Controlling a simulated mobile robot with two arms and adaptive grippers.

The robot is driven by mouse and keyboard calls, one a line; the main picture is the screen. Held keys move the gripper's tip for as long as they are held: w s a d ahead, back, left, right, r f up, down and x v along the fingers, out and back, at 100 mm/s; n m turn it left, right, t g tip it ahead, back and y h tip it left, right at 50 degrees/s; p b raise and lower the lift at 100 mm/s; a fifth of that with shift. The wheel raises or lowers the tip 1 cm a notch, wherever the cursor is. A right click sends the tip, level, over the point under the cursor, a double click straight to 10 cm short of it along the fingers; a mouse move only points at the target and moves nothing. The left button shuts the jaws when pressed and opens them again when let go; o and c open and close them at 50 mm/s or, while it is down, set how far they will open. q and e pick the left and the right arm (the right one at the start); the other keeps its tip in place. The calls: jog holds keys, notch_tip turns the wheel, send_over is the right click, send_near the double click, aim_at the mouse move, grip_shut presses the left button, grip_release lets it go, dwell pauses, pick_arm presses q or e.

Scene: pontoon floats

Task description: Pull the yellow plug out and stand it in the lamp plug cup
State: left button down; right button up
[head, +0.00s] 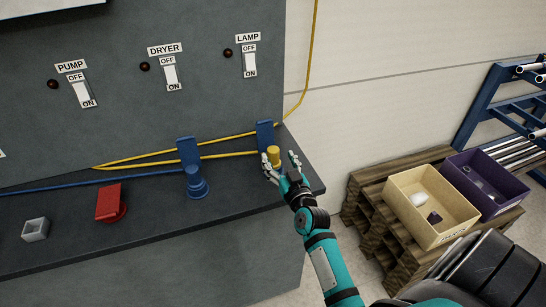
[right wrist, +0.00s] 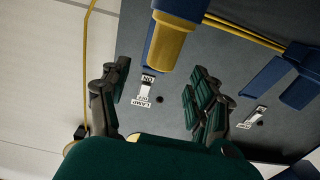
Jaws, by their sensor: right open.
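The yellow plug (head: 273,154) is upright at a blue socket post (head: 265,136) below the LAMP switch (head: 249,62), with a yellow cable behind. My right gripper (head: 280,161) is open, its fingers at either side of the plug. In the right wrist view the yellow plug (right wrist: 170,48) shows ahead of the open fingers, between their lines. I cannot tell whether either finger touches it. A small grey square cup (head: 35,229) stands at the left of the ledge; I cannot tell whether it is the lamp plug cup. My left gripper is not in view.
A blue plug (head: 196,187) stands at another blue post on the ledge. A red block-like piece (head: 109,203) is further left. A cream crate (head: 403,184) and a purple crate (head: 517,197) stand on a wooden pallet (head: 362,209) at right. The ledge ends just right of the yellow plug.

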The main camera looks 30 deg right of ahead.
aim_at(275, 154)
jog(key=p+x, duration=0.1)
jog(key=x, duration=0.4)
jog(key=shift+w+f, duration=0.2)
jog(key=shift+w, duration=0.05)
jog(key=shift+s+r, duration=0.1)
jog(key=shift+c, duration=0.9)
grip_shut()
